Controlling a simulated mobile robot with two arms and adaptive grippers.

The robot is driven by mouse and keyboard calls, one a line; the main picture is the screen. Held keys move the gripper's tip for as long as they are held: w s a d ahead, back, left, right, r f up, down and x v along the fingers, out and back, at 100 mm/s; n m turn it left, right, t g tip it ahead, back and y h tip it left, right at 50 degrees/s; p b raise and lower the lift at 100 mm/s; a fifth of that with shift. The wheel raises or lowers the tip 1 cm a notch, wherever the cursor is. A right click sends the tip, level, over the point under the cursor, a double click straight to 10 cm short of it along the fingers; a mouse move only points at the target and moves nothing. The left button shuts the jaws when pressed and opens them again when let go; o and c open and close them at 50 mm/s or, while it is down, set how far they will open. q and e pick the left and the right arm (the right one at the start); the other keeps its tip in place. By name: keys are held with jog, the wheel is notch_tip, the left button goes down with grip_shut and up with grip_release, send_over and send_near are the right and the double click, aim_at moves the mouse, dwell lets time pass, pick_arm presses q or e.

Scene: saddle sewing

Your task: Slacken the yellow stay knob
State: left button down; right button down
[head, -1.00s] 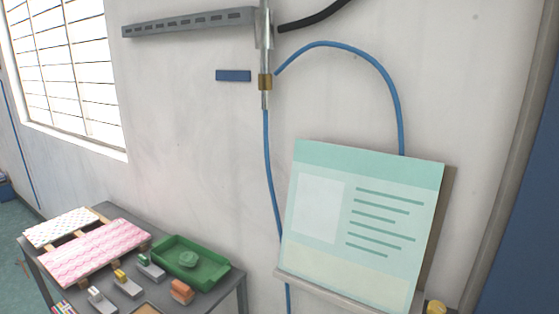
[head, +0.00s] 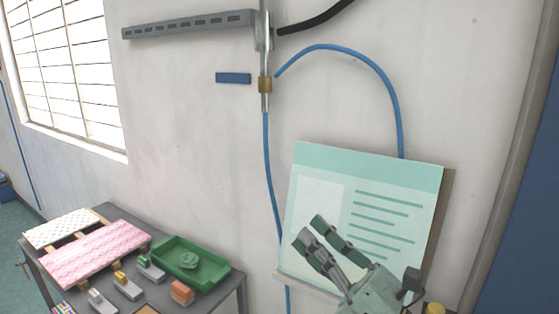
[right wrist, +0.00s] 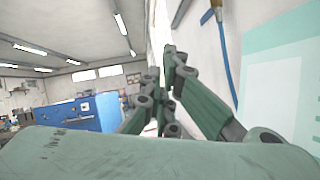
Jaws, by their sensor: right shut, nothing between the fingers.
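A yellow knob (head: 434,308) shows at the bottom edge of the head view, beside the lower right corner of a pale green board (head: 385,172). Only its upper part is in the picture. My right gripper (head: 309,231) is in front of the board's lower half, with its green fingers pointing up and left, away from the knob. It is shut and empty. In the right wrist view its fingers (right wrist: 168,62) point up, with the board at the right; the knob does not show there. My left gripper is in neither view.
At lower left a table (head: 238,279) holds a green tray (head: 224,279), patterned panels and several small blocks.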

jog(key=s+a+f+n+g, duration=0.25)
jog(key=n+g, duration=0.35)
jog(key=n, duration=0.3)
jog(key=s+a+f+n+g, duration=0.25)
jog(key=n+g, duration=0.35)
jog(key=n, duration=0.4)
jog(key=w+d+f+n+g+h, duration=0.1)
jog(key=w+d+f+n+h, duration=0.2)
jog(key=d+f+n+h, duration=0.35)
jog(key=w+d+f+n+h, duration=0.15)
jog(key=d+h, duration=0.35)
jog(key=d, duration=0.8)
jog(key=w+d+f+n+h, duration=0.1)
jog(key=d+n+h, duration=0.35)
jog(key=d, duration=0.85)
jog(key=shift+m+h, duration=0.6)
jog(key=shift+m, duration=0.25)
jog(key=f+b, duration=0.1)
jog(key=f, duration=0.1)
jog(key=f+b, duration=0.4)
jog(key=shift+d+f, duration=0.25)
jog(key=shift+f, duration=0.15)
jog(key=shift+w+d+r, duration=0.1)
jog(key=shift+w, duration=0.2)
